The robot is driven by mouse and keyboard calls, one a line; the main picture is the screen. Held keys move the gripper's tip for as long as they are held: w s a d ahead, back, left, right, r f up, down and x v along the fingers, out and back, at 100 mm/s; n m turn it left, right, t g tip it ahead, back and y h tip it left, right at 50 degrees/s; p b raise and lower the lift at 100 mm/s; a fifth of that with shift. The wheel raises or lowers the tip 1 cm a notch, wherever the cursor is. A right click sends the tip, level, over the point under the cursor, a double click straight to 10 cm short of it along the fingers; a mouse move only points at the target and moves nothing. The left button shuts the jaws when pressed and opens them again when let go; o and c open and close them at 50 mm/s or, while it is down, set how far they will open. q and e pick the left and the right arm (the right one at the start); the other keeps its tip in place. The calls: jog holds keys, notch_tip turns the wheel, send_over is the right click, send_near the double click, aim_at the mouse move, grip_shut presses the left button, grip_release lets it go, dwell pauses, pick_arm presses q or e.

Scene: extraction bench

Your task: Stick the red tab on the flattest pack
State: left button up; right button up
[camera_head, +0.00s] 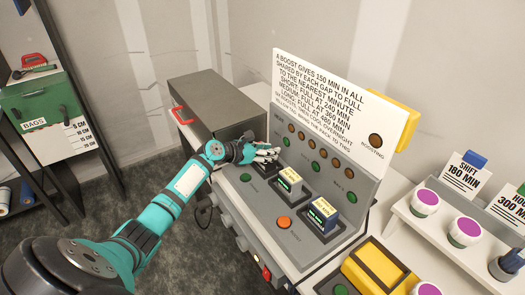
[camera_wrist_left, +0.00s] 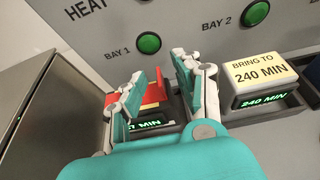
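My left gripper (camera_head: 268,154) is over the bay 1 end of the grey charging console (camera_head: 262,215). In the left wrist view the gripper (camera_wrist_left: 157,88) is open, its fingers apart around a red tab (camera_wrist_left: 156,90). The tab is at the bay 1 pack (camera_wrist_left: 152,125), whose green display is partly hidden and ends in "7 MIN". I cannot tell whether the fingers touch the tab. The bay 2 pack (camera_head: 290,183) shows "240 MIN" in the wrist view (camera_wrist_left: 262,82). A third pack (camera_head: 322,214) sits in the bay nearest the front right. My right gripper is not in view.
An instruction board (camera_head: 338,95) stands behind the console. A grey box with a red handle (camera_head: 180,115) is left of it. An orange button (camera_head: 284,222) is on the console front. At right a white shelf (camera_head: 440,232) holds purple-topped jars (camera_head: 466,231).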

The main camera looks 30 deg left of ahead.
pick_arm(q)
jog(key=v, duration=1.2)
jog(key=shift+w, duration=0.1)
